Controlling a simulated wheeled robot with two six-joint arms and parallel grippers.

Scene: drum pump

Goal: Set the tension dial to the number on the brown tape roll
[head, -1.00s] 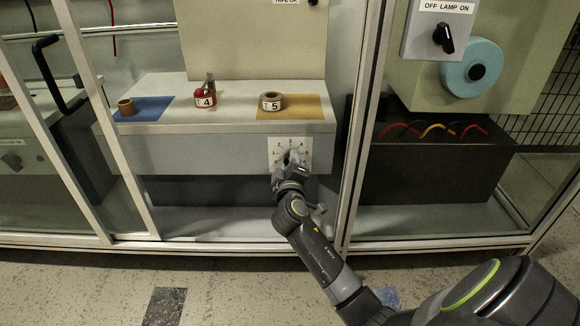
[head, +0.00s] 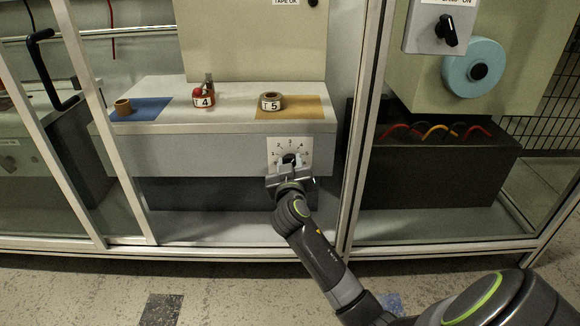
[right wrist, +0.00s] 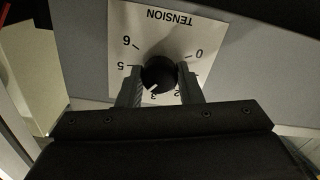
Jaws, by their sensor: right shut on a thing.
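The black tension dial (right wrist: 159,72) sits on a white plate marked TENSION (right wrist: 150,24), upside down in the right wrist view. Its white pointer is near the 3, leaning toward the 4 side; a finger hides the 4. My right gripper (head: 290,167) is shut on the dial, one finger on each side. A tan-brown tape roll (head: 272,102) labelled 5 lies on the orange-brown mat (head: 308,108). A smaller brown roll (head: 123,107) stands on the blue mat (head: 150,106), with no number visible. My left gripper is out of view.
A red item (head: 203,95) labelled 4 stands between the mats on the grey ledge. A metal frame post (head: 362,130) rises right of the dial. A switch box (head: 440,27) and a blue roll (head: 472,68) are farther right.

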